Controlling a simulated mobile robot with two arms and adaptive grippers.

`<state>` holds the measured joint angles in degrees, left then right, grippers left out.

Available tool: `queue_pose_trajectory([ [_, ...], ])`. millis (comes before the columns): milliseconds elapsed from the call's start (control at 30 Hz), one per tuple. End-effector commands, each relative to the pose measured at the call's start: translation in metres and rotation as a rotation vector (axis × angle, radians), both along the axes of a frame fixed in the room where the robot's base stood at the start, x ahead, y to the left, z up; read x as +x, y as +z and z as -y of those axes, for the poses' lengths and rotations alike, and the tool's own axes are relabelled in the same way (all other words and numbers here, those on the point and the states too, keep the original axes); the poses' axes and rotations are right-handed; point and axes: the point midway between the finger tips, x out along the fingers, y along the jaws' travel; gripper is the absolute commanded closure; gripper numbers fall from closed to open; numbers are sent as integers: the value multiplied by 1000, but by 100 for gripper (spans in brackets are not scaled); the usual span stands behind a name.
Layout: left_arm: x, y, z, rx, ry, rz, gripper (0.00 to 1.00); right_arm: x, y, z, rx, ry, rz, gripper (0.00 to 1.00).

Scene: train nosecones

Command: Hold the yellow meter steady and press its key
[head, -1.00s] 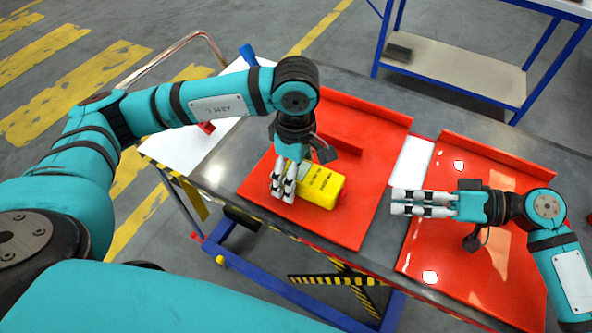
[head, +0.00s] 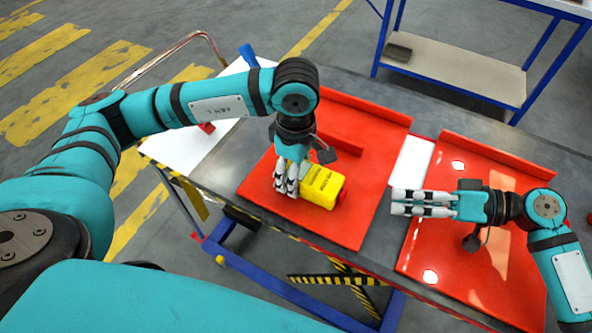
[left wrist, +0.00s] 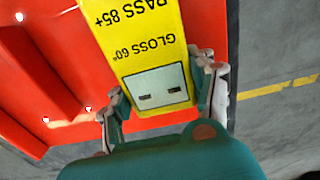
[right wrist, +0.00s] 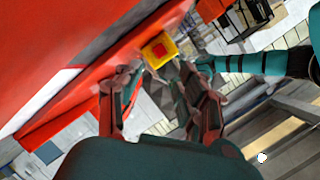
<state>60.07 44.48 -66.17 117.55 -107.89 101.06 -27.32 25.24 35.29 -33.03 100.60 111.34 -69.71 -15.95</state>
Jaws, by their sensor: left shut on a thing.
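The yellow meter (head: 322,187) lies on the left red tray (head: 358,228). Its printed face with a small pale display shows in the left wrist view (left wrist: 150,60). My left gripper (head: 287,185) is shut on the meter's other end, with one finger along each side.
The right red tray (head: 470,265) has a raised back edge. A white strip (head: 411,160) lies between the trays on the grey table (head: 232,150). A red ledge stands behind the meter. A blue-framed shelf (head: 455,75) is behind the table. The space between the key and my right gripper looks clear.

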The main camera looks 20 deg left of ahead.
Motion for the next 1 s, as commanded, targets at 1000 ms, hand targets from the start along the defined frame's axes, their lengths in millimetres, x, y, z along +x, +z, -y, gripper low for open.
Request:
queue_pose_trajectory([
  [1000, 0, -2, 0, 0, 0, -2, 92, 0, -2, 0, 0, 0, 0, 100],
])
